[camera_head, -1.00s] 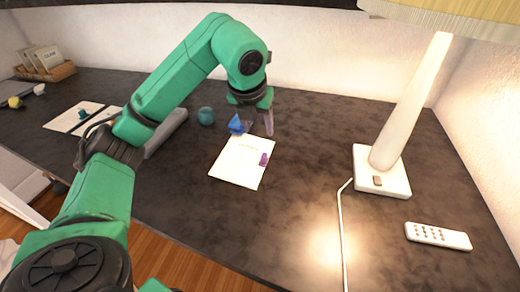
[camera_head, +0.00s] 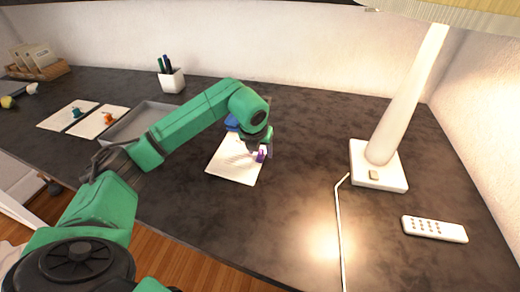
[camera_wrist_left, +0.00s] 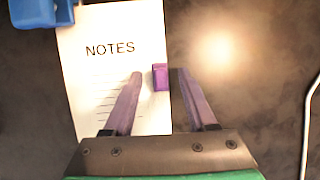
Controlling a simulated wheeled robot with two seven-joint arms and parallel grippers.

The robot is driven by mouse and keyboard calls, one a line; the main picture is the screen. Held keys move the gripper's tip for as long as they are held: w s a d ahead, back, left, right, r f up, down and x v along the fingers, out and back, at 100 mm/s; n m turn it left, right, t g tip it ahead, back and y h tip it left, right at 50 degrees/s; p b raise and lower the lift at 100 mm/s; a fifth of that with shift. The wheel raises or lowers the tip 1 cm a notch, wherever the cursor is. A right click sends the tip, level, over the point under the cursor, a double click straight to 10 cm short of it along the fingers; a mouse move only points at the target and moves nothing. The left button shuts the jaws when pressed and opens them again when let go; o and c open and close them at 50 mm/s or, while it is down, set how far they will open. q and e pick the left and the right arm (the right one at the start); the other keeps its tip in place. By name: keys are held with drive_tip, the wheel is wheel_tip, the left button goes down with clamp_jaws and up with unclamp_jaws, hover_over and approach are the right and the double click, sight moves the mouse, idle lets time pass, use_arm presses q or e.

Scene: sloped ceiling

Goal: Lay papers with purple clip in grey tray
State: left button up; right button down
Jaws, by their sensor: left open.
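The papers with the purple clip (camera_head: 230,166) lie flat on the dark desk; in the left wrist view the sheet (camera_wrist_left: 110,70) reads "NOTES". The purple clip (camera_head: 261,156) sits at the sheet's right edge and also shows in the left wrist view (camera_wrist_left: 160,77). My left gripper (camera_head: 262,152) is open over the clip. In the left wrist view its two fingers (camera_wrist_left: 157,78) stand either side of the clip, apart from it. The grey tray (camera_head: 128,126) lies left of the papers, partly hidden by my left arm. My right gripper is not in view.
A blue object (camera_head: 232,123) stands at the sheet's far edge. Papers with a teal clip (camera_head: 77,112) and an orange clip (camera_head: 108,119) lie left of the tray. A pen cup (camera_head: 172,80), a lamp (camera_head: 378,165) with its cord, and a remote (camera_head: 434,229) are also here.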

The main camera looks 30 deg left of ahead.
sight(255, 173)
use_arm(q)
clamp_jaws()
drive_tip(key=shift+s+d, duration=0.15)
drive_tip(key=shift+s, duration=0.55)
drive_tip(key=shift+s+d, duration=0.15)
drive_tip(key=shift+s, duration=0.55)
drive_tip(key=shift+s+d+b, duration=0.2)
drive_tip(key=shift+s+b, duration=0.25)
drive_tip(key=shift+s, duration=0.6)
drive_tip(key=shift+s+d+b, duration=0.2)
drive_tip(key=shift+s+b, duration=0.2)
drive_tip(key=shift+s, duration=0.65)
drive_tip(key=shift+c, duration=0.3)
unclamp_jaws()
drive_tip(key=shift+r, duration=0.1)
drive_tip(key=v, duration=1.4)
drive_tip(key=shift+r+p, duration=0.3)
drive_tip(key=shift+p, duration=0.05)
